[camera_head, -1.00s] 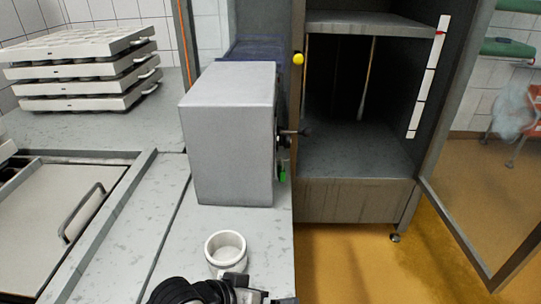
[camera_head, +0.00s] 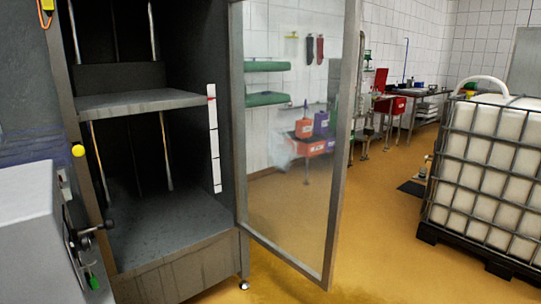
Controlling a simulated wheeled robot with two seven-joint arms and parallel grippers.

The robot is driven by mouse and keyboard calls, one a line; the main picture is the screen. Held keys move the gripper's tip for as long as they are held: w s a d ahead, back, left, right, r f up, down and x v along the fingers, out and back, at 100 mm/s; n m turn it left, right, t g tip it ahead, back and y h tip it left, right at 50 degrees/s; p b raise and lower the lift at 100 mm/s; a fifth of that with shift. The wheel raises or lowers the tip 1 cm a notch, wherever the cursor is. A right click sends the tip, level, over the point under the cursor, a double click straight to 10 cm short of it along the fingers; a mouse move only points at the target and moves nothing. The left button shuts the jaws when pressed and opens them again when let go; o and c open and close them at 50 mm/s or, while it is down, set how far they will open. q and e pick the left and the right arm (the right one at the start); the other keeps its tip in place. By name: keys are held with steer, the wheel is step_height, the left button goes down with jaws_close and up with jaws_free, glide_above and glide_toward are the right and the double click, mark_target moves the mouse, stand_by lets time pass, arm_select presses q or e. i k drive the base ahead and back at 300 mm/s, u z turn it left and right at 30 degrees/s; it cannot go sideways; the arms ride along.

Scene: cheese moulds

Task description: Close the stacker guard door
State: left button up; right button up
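The stacker guard door (camera_head: 290,130) is a clear panel in a grey metal frame. It stands wide open, hinged at the right side of the stacker cabinet (camera_head: 180,262), and its free edge (camera_head: 342,150) points out towards me. The cabinet front is uncovered, and I see a shelf (camera_head: 140,101) and a lower floor (camera_head: 165,222) inside, with nothing on them. Neither of my grippers shows in the view.
A grey box-shaped machine (camera_head: 35,225) with a dark knob stands at the left. A caged white tank (camera_head: 490,165) on a black pallet stands at the right. The yellow floor (camera_head: 385,240) between door and tank is clear. Benches with red boxes stand behind.

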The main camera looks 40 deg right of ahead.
mark_target(352, 33)
steer(key=k, duration=0.4)
steer(key=z, duration=2.7)
steer(key=i, duration=3.1)
steer(key=u, duration=4.1)
steer(key=k, duration=0.35)
steer(key=z, duration=0.05)
